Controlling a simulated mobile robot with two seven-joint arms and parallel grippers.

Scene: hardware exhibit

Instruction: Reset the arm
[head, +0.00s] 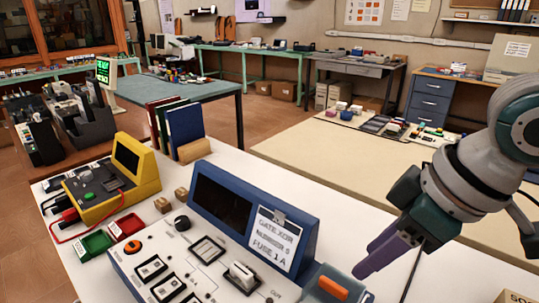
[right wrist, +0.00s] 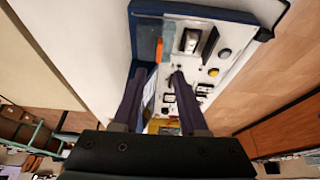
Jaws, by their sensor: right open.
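My right gripper (head: 376,256) hangs at the right of the head view with its purple fingers pointing down and left, open and empty. The white control panel (head: 190,262) has buttons, a rocker switch and knobs. In the right wrist view my open right gripper (right wrist: 155,75) shows both fingers apart, with the panel (right wrist: 220,52) beyond them. My left gripper is in neither view.
A yellow instrument (head: 112,183) with red and black leads, green and red trays (head: 98,242), and upright binders (head: 184,128) stand on the white table. A beige tabletop (head: 330,160) lies behind, mostly clear.

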